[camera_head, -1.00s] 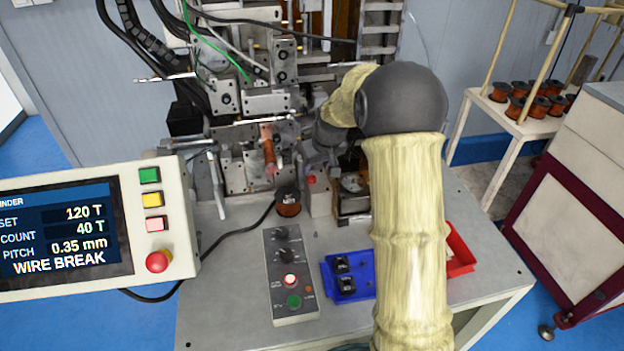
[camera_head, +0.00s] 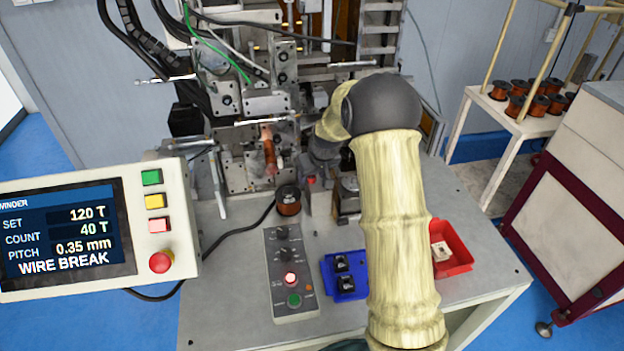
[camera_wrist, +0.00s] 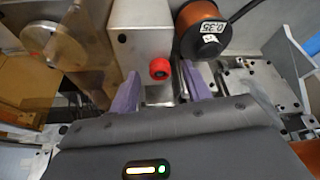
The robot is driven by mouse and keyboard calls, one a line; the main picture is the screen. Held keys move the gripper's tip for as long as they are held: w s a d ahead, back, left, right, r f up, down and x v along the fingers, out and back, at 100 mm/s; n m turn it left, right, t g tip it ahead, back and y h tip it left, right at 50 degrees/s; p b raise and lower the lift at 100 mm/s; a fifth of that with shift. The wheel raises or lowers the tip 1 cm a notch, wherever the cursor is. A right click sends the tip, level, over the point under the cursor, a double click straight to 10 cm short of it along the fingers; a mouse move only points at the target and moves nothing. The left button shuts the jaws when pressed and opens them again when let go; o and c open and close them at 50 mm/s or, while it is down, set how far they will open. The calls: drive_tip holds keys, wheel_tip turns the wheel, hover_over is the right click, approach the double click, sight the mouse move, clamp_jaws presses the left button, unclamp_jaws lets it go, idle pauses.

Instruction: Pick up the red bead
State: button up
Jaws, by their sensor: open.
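The red bead (camera_wrist: 160,68) is a small round red piece on the face of a grey metal box (camera_wrist: 137,25) in the wrist view. In the head view a small red spot (camera_head: 311,181) shows on the box beside the copper spool, below my wrist. My gripper (camera_wrist: 161,90) is open. Its two purple fingers point toward the box, one on each side of the bead in the picture. The bead appears just ahead of and between the fingertips. Whether anything touches it I cannot tell. In the head view my fingers are hidden or too small to make out.
A copper wire spool (camera_wrist: 202,27) labelled 0.35 stands close right of the box. Machine plates (camera_wrist: 262,85) lie further right. On the bench are a button box (camera_head: 290,275), a blue tray (camera_head: 328,283) and a red tray (camera_head: 456,246). The display (camera_head: 65,235) reads WIRE BREAK.

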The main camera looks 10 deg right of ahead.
sight(313, 183)
drive_tip(key=shift+c, duration=0.5)
drive_tip(key=c, duration=0.9)
drive_tip(key=shift+c, duration=0.2)
wheel_tip(313, 183, up, 10)
drive_tip(key=b, duration=0.2)
